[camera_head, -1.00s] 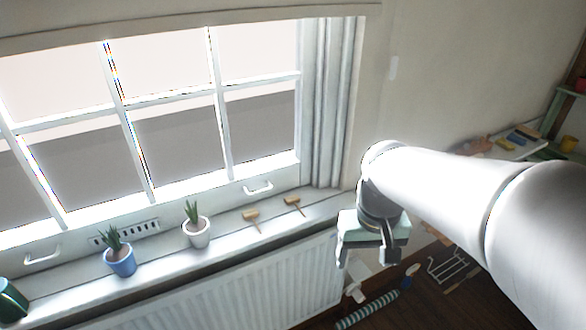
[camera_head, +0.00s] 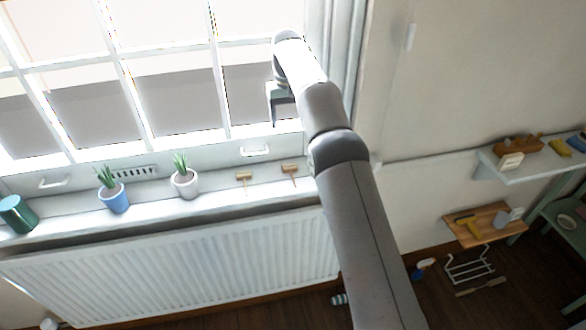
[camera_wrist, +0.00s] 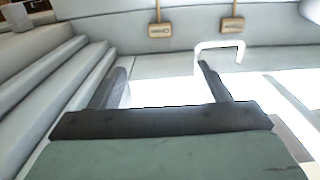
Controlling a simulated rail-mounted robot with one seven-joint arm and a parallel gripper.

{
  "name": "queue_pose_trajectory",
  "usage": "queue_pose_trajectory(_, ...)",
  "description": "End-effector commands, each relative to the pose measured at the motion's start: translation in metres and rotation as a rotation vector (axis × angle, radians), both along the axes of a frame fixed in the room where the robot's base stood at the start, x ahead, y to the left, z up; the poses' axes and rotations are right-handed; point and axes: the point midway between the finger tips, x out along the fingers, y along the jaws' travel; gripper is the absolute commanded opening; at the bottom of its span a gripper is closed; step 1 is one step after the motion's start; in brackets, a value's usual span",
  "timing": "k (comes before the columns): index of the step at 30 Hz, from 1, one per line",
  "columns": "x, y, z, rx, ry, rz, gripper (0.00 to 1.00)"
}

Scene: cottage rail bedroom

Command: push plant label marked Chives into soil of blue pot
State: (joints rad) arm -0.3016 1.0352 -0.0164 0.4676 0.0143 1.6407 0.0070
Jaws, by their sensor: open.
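Two tan plant labels with thin stakes lie on the windowsill, a left one (camera_head: 243,177) and a right one (camera_head: 289,169). Both also show in the wrist view, one near the top middle (camera_wrist: 160,30) and one to its right (camera_wrist: 232,24); their lettering is too small to read surely. The blue pot (camera_head: 115,200) stands upright on the sill with a green plant; its soil is hardly visible. My gripper (camera_head: 281,105) is in front of the window, above the labels and apart from them. In the wrist view its fingers (camera_wrist: 164,86) are spread and empty.
A white pot (camera_head: 186,186) with a plant stands between the blue pot and the labels. A green tin (camera_head: 17,214) is at the sill's left. A window handle (camera_head: 255,151) projects above the labels. A radiator (camera_head: 190,262) is below the sill.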

Motion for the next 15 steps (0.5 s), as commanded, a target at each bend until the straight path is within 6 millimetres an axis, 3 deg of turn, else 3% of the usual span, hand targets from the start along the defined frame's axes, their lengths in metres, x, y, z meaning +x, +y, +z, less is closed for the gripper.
queue_pose_trajectory(15,-0.001,-0.001,-0.1,-0.001,0.002,0.0,0.69)
